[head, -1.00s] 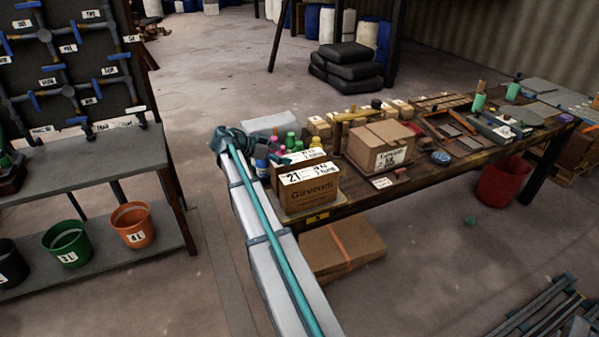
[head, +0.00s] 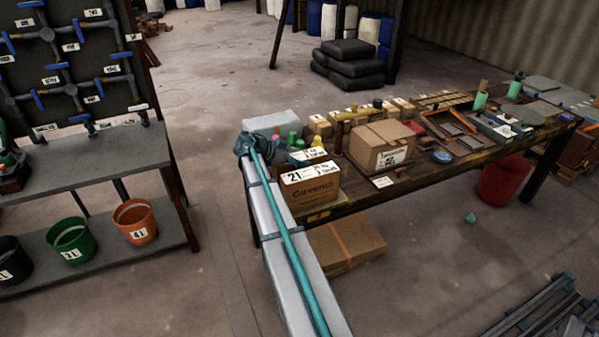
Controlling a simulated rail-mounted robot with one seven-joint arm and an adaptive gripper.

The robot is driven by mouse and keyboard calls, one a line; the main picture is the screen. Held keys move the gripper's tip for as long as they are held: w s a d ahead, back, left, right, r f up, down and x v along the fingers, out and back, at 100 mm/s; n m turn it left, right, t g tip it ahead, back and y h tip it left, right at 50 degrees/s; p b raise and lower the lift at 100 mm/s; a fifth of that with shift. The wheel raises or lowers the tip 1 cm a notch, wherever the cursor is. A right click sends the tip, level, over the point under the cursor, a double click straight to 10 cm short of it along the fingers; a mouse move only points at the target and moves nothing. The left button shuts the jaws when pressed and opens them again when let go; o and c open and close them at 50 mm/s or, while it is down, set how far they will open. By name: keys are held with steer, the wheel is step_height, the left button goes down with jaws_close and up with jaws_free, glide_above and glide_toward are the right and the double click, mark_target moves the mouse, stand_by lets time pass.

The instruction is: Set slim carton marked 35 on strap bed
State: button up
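I cannot make out a carton marked 35 in the head view. A brown carton with a white label marked 21 (head: 311,193) stands upright on the near left end of the long wooden bench (head: 345,205). A larger brown carton (head: 381,151) stands behind it; its label is too small to read. A flat carton with an orange strap (head: 345,243) lies under the bench. I cannot tell which thing is the strap bed. My arm reaches to the bench's left end; its dark teal end (head: 252,145) is beside the bottles, and no fingers can be made out.
A shelf with black, green (head: 71,241) and orange (head: 135,221) buckets stands at left, below a pipe board. Trays (head: 459,131) fill the bench's far half. A red bin (head: 503,180) stands beneath. Slatted frames (head: 545,310) lie at lower right. The floor between is mostly clear.

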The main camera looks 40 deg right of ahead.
jaws_close()
steer(key=shift+r, duration=0.1)
